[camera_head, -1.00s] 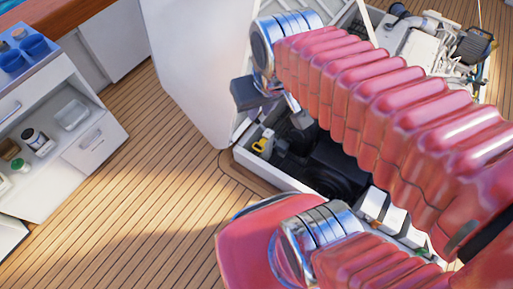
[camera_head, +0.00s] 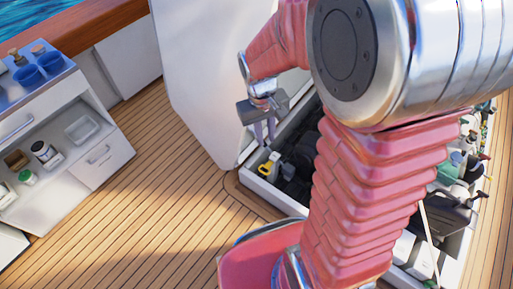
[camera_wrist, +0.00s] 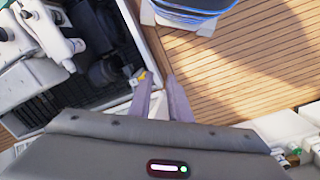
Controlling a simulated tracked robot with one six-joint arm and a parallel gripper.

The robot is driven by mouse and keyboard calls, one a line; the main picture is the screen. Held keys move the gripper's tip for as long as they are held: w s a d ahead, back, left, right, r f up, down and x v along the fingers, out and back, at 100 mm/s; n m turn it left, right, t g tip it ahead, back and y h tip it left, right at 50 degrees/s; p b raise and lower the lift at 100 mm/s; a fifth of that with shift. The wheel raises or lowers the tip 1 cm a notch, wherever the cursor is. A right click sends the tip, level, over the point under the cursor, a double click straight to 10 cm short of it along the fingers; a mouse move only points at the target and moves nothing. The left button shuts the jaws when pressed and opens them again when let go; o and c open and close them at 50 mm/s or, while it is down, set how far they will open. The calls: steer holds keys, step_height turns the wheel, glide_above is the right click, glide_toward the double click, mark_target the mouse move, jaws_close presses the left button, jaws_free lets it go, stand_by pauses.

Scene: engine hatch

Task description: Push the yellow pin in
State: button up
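The yellow pin (camera_head: 268,166) is a small yellow handle on a pale fitting at the near left corner of the open engine hatch (camera_head: 275,196). In the wrist view the yellow pin (camera_wrist: 142,76) shows small, just past the tip of the left finger. My gripper (camera_head: 264,138) hangs above the pin in the head view, fingers pointing down, with nothing held. In the wrist view the two fingers of my gripper (camera_wrist: 158,80) stand apart with an empty gap. I cannot tell the exact distance from fingertips to pin; no contact is clear.
The raised white hatch lid (camera_head: 205,90) stands close to the left of my gripper. Dark engine parts (camera_wrist: 105,70) fill the hatch. A white cabinet (camera_head: 100,160) with cups and jars stands at left. The wooden deck (camera_head: 165,170) between is clear.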

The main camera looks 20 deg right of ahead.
steer(key=w+d+f+n, duration=0.15)
steer(key=w+f, duration=0.25)
steer(key=f, duration=1)
steer(key=w+d+f+n+g+h, duration=0.1)
steer(key=w+d+f, duration=0.15)
steer(key=f, duration=1.15)
steer(key=w+d+f+n, duration=0.15)
steer(key=w+f, duration=0.25)
steer(key=f, duration=0.9)
steer(key=w+f+n+t, duration=0.2)
steer(key=w+f, duration=0.3)
steer(key=w, duration=0.3)
steer(key=shift+w+d+f, duration=0.15)
steer(key=shift+w+f, duration=0.15)
steer(key=shift+f, duration=0.05)
steer(key=shift+w+d+f, duration=0.2)
steer(key=shift+d+f, duration=0.15)
steer(key=shift+f, duration=1.9)
steer(key=shift+w+d+f, duration=0.2)
steer(key=shift+d+f, duration=0.1)
steer(key=shift+f, duration=2)
steer(key=shift+w+d+f, duration=0.2)
steer(key=shift+d+f, duration=0.15)
steer(key=shift+f, duration=1.9)
steer(key=shift+c, duration=0.7)
jaws_close()
